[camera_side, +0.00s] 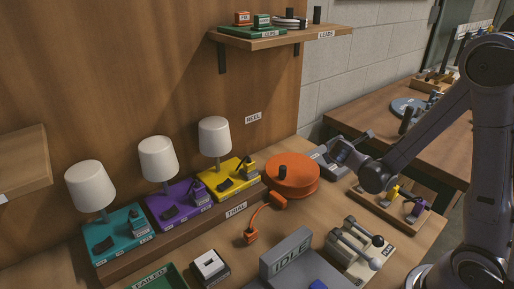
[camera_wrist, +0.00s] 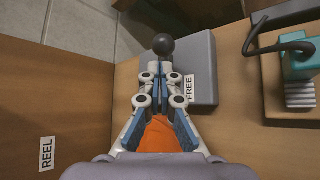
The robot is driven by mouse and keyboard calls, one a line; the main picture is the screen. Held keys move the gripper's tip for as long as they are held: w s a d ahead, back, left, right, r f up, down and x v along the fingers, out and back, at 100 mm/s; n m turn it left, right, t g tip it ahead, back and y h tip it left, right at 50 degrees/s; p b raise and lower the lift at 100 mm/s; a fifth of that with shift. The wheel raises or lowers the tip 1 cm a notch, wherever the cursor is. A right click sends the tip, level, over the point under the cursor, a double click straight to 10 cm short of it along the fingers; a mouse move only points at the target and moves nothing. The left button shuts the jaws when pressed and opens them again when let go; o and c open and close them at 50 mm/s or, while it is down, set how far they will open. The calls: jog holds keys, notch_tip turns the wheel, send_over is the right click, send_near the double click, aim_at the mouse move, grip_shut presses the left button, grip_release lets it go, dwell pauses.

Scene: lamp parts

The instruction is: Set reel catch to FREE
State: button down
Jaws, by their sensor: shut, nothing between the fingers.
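The reel catch is a grey block (camera_wrist: 200,60) with a FREE label (camera_wrist: 188,88) on it and a black ball knob (camera_wrist: 163,45) at its left part in the wrist view. My gripper (camera_wrist: 166,70) is shut and empty, its fingertips just short of the knob in that view. I cannot tell whether they touch it, and the fingers hide the lever below the knob. The orange reel (camera_wrist: 155,137) shows between my fingers. In the side view the reel (camera_side: 294,178) lies left of the grey catch (camera_side: 322,160), and my gripper (camera_side: 345,151) is over the catch, hiding part of it.
Three lamps on teal, purple and yellow bases (camera_side: 224,176) stand left of the reel. An orange plug (camera_side: 250,237) lies in front of it on a lead. A two-lever box (camera_side: 360,245) and a grey IDLE block (camera_side: 287,254) stand nearer. A shelf (camera_side: 285,38) hangs above.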

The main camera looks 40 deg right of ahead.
jog(key=v, duration=0.8)
jog(key=shift+a+r, duration=0.15)
jog(key=shift+a, duration=0.25)
jog(key=s+a+r+m+y, duration=0.2)
jog(key=s+a+m+y, duration=0.6)
jog(key=a+m, duration=0.5)
jog(key=shift+s+m+t+y, duration=0.4)
jog(key=shift+m+y, duration=0.3)
jog(key=shift+y, duration=0.2)
